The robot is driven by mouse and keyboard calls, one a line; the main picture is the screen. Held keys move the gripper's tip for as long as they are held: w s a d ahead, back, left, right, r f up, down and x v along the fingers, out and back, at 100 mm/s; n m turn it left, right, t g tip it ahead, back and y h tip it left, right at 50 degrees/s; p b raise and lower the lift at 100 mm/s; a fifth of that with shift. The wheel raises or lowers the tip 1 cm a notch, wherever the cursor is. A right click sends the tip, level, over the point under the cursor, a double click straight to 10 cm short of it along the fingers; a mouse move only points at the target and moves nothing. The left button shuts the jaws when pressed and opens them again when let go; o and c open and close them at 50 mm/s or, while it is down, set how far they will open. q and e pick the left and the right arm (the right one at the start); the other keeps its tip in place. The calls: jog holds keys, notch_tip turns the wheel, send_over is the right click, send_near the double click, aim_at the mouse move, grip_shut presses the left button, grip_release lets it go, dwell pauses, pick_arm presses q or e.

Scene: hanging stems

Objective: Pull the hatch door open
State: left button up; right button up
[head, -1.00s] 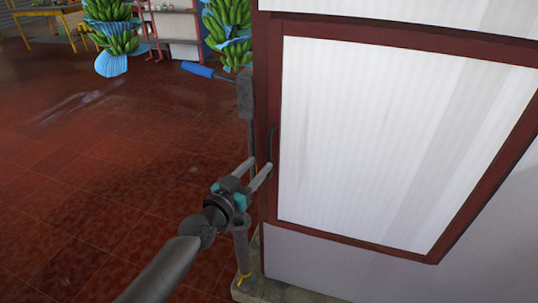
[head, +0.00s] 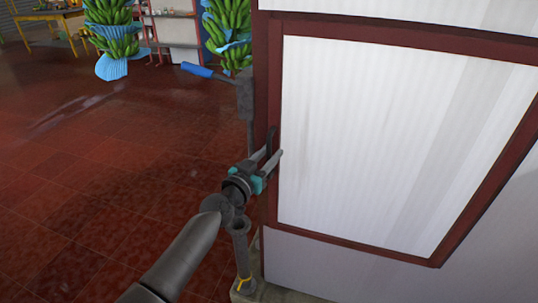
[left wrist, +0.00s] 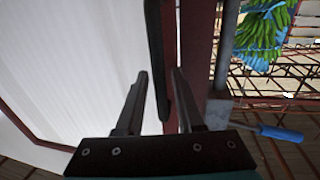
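The hatch door (head: 375,145) is a white ribbed panel in a dark red frame (head: 350,243), and it looks closed. Its dark handle (head: 271,138) is an upright bar on the frame's left side. My left gripper (head: 271,152) is at the handle, its two pale fingers pointing up at it. In the left wrist view the fingers (left wrist: 160,75) are apart, and the handle (left wrist: 157,60) runs down into the gap between them. I see gaps beside the bar, so firm contact cannot be told. My right gripper is not in view.
A grey post (head: 246,100) with a blue-handled lever (head: 197,70) stands just left of the door frame. Banana bunches (head: 115,40) hang at the back near a yellow table (head: 45,14). The red tiled floor (head: 110,190) at left is clear.

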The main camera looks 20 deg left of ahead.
pick_arm(q)
grip_shut()
dwell(1.1)
